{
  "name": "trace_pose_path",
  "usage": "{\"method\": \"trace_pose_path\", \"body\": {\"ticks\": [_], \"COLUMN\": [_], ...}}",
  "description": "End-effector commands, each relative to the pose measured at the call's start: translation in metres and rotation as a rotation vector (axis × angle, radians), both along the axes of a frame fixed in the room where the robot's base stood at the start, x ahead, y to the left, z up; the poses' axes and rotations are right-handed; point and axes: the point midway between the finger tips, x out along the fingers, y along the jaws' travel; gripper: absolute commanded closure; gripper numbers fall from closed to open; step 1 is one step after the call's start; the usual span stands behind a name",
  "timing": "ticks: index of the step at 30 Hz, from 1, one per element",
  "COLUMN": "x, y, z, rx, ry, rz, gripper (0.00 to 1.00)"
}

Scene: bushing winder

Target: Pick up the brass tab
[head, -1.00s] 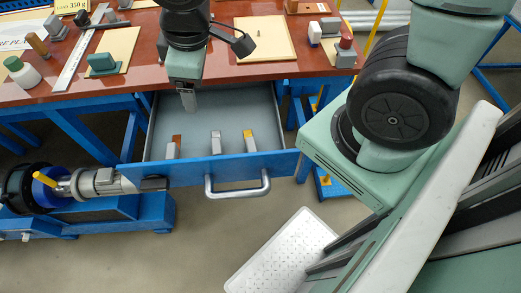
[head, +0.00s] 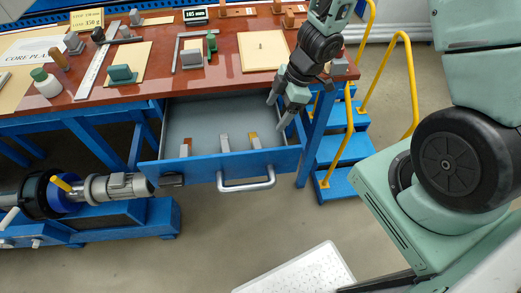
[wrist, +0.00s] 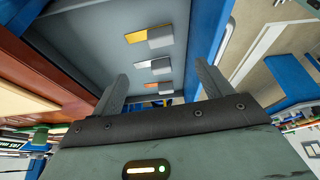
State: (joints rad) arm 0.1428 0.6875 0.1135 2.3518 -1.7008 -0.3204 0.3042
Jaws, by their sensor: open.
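The brass tab (head: 253,136) is the yellow-topped piece with a grey block, rightmost of three in the open drawer (head: 203,115). In the wrist view the brass tab (wrist: 136,36) is the uppermost piece, its yellow plate left of its grey block. My gripper (head: 280,108) is at the drawer's right side, above and behind the brass tab in the head view. Its two fingers are spread with nothing between them, and it is apart from the tab. A grey tab (head: 225,143) and a copper-brown tab (head: 186,147) lie to its left.
The drawer's blue front (head: 205,169) with its handle (head: 246,184) stands close to the tabs. The red-brown tabletop (head: 222,72) with several parts overhangs the drawer's back. Blue steps with yellow rails (head: 340,145) stand at right.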

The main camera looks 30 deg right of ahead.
Motion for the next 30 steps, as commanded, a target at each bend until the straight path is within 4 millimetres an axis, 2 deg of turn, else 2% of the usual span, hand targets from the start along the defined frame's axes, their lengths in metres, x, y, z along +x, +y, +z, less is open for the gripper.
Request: {"method": "trace_pose_path", "body": {"ticks": [1,9,19,25,30], "x": [0.0,0.005,0.007,0.006,0.007], "y": [0.005,0.025,0.036,0.046,0.052], "z": [-0.019,-0.069,-0.092,-0.121,-0.133], "rx": [0.002,-0.001,-0.002,-0.003,-0.002], "ry": [0.003,0.001,0.0,0.001,0.0], "rz": [-0.001,0.0,0.002,0.002,0.001], "gripper": [0.22,0.22,0.22,0.22,0.22]}}
